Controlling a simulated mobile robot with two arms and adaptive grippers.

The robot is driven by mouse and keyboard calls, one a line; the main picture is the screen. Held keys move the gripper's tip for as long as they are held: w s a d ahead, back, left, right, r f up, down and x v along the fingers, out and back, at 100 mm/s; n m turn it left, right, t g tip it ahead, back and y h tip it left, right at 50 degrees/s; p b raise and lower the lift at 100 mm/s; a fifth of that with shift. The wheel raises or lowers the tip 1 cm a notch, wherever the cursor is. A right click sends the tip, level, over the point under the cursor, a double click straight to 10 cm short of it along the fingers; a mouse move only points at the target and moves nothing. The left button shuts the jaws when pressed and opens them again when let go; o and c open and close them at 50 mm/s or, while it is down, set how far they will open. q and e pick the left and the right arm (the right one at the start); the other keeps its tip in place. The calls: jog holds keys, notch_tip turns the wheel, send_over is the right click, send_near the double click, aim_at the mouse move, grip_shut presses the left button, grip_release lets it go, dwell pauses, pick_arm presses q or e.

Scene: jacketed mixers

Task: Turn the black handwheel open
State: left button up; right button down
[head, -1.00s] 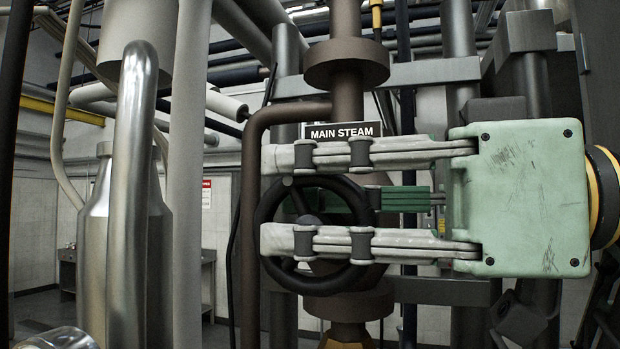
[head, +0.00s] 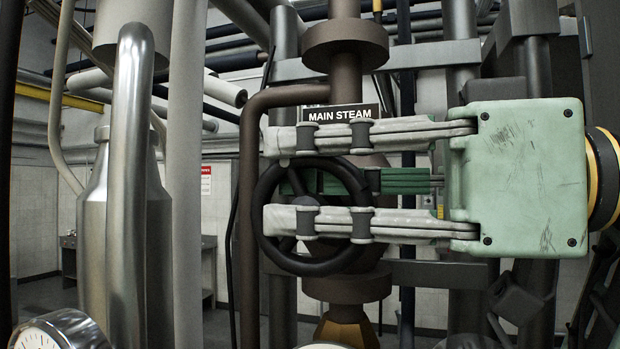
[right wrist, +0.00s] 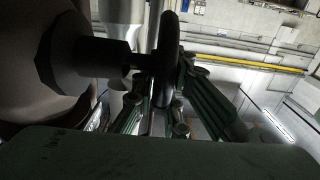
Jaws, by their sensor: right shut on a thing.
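The black handwheel (head: 300,265) sits on the brown valve pipe under the MAIN STEAM sign (head: 341,114) in the head view. My right gripper (head: 268,180) comes in from the right, with its two pale fingers across the front of the wheel, one near its top and one over its lower half. It is shut on the handwheel; the exact contact is partly hidden by the fingers. In the right wrist view the wheel (right wrist: 168,45) shows dark and nearly edge-on, between the green fingers. My left gripper is not in view.
A brown bent pipe (head: 248,200) runs close left of the wheel. A shiny steel vessel and its curved pipe (head: 130,190) stand at left. A round gauge (head: 45,338) shows at bottom left. Grey pipes crowd behind the gripper.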

aim_at(365, 179)
dwell(0.9)
jog(key=c, duration=2)
grip_release()
jog(key=shift+c, duration=0.2)
jog(key=v, duration=0.7)
jog(key=shift+d+r, duration=0.1)
jog(key=shift+d, duration=0.25)
jog(key=shift+a, duration=0.1)
jog(key=shift+a, duration=0.1)
